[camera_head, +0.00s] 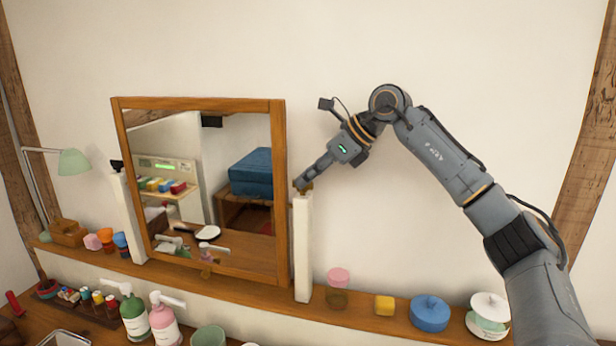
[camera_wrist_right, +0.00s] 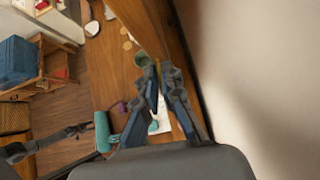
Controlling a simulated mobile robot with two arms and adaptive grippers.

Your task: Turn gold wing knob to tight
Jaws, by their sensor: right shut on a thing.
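The mirror (camera_head: 280,200) in its wooden frame stands between two white posts. The gold wing knob (camera_head: 306,187) is at the top of the right post (camera_head: 302,250), mostly hidden by my gripper. My right gripper (camera_head: 301,183) comes in from the upper right and is shut on the knob. In the right wrist view its fingers (camera_wrist_right: 157,84) come together at their tips, with a small gold bit between them. The knob's exact angle cannot be told.
Pump bottles (camera_head: 134,315) stand at the front left. The wall behind my right arm is bare.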

